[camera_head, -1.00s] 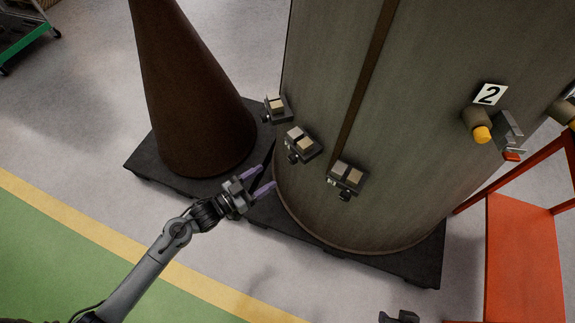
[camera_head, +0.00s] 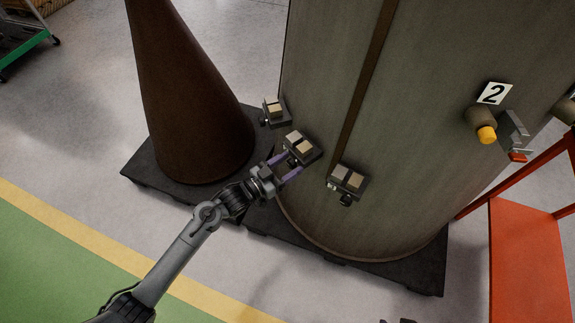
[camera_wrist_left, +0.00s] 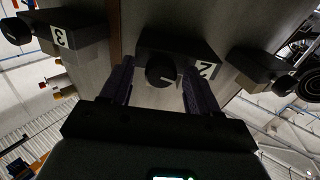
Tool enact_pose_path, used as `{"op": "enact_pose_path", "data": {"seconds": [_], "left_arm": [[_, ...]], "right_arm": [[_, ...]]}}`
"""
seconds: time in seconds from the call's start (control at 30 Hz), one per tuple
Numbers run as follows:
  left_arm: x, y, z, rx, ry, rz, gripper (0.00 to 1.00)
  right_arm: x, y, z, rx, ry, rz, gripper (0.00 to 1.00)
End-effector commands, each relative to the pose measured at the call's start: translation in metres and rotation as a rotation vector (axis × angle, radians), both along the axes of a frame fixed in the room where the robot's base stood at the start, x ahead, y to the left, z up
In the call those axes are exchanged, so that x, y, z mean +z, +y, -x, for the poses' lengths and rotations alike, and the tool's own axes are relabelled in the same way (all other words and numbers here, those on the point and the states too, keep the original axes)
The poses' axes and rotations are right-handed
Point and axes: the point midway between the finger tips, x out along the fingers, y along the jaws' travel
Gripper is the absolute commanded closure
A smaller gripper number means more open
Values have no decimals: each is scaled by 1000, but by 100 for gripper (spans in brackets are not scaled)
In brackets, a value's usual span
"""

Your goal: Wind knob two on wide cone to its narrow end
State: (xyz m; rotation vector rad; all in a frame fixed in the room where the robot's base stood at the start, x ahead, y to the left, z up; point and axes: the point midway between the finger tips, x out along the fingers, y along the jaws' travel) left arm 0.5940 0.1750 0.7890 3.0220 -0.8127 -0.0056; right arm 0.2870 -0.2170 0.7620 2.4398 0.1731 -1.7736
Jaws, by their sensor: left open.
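The wide cone (camera_head: 420,130) is the large grey-brown body standing right of centre in the head view. Several dark boxes with tan blocks sit low on its side. The middle box carries the label 2 (camera_wrist_left: 205,70) in the left wrist view, with round dark knob two (camera_wrist_left: 160,74) facing my wrist. My left gripper (camera_head: 294,170) is open, its purple fingers reaching toward the middle box. In the left wrist view my left gripper (camera_wrist_left: 153,88) has one finger on each side of knob two; contact cannot be told. My right gripper's jaws are not shown.
A narrow brown cone (camera_head: 190,100) stands left of the wide cone, on a dark base (camera_head: 150,174). Box three (camera_wrist_left: 72,35) and another knobbed box (camera_wrist_left: 258,68) flank box two. A red stand (camera_head: 525,255) is at right. Open floor lies in front.

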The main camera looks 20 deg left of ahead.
Motion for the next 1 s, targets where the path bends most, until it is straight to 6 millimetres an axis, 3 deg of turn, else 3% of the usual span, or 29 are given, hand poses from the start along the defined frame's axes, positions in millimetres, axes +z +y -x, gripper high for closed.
{"op": "enact_pose_path", "data": {"seconds": [0.13, 0.5, 1.0], "left_arm": [[0, 0, 0, 0, 0, 0, 39], [0, 0, 0, 0, 0, 0, 95], [2, 0, 0, -1, -70, -118, 95]], "right_arm": [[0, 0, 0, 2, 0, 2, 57], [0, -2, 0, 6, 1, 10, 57], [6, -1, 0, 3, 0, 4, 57]]}}
